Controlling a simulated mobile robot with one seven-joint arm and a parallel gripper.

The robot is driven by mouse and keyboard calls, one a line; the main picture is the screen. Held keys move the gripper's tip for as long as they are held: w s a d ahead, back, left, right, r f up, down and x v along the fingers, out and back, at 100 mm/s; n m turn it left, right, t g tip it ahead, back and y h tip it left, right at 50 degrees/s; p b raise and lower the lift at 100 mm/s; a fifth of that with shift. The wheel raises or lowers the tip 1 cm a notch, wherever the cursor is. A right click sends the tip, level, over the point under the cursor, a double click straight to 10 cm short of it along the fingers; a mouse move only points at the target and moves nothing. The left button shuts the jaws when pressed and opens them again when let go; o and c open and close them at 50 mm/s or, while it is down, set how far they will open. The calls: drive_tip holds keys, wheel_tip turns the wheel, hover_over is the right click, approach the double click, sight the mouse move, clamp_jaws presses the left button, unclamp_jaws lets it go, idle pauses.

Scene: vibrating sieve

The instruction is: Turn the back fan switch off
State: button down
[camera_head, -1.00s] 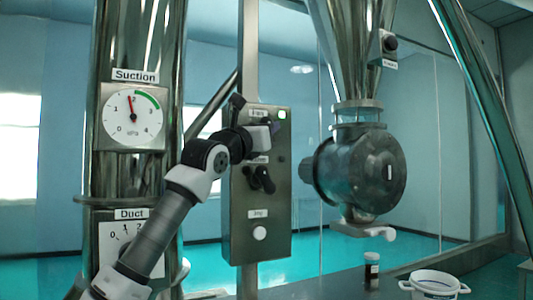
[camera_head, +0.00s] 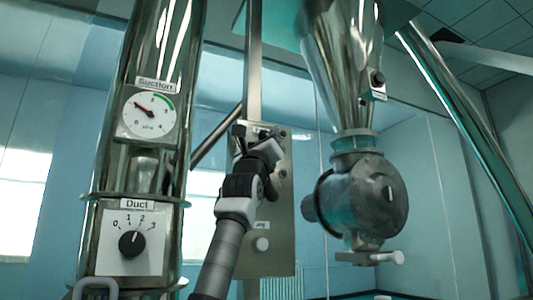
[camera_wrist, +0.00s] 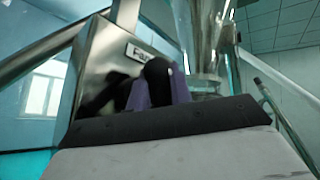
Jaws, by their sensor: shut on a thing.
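A grey control panel (camera_head: 280,215) stands on a post in the middle of the head view. Its upper black switch knob shows in the wrist view (camera_wrist: 157,72) below a label (camera_wrist: 139,53) starting "Fan". My gripper (camera_head: 270,137) is at the panel's upper part, and its purple fingers (camera_wrist: 160,88) are shut on this knob, one on each side. In the head view my gripper mostly hides the knob, so its angle is hard to tell. A lower black switch (camera_head: 271,190) is partly behind my arm. The green lamp on the panel does not look lit.
The suction gauge (camera_head: 150,113) on the steel duct at left reads about 1. A black duct dial (camera_head: 132,244) sits below it. A white button (camera_head: 261,244) is low on the panel. A steel hopper and round housing (camera_head: 365,205) stand close at right.

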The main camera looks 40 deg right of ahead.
drive_tip(key=shift+a+r+n+t+y+b, duration=0.1)
drive_tip(key=shift+n+t+y+b, duration=0.35)
drive_tip(key=shift+n+t, duration=0.4)
drive_tip(key=c, duration=1.3)
unclamp_jaws()
drive_tip(key=shift+s+a+f+b, duration=0.1)
drive_tip(key=shift+s+f+b, duration=0.05)
drive_tip(key=shift+f+b, duration=0.4)
drive_tip(key=b+v, duration=1.2)
drive_tip(key=b, duration=0.2)
drive_tip(key=shift+s+a+f+b, duration=0.1)
drive_tip(key=shift+a+f+b, duration=0.15)
drive_tip(key=shift+a+b, duration=0.1)
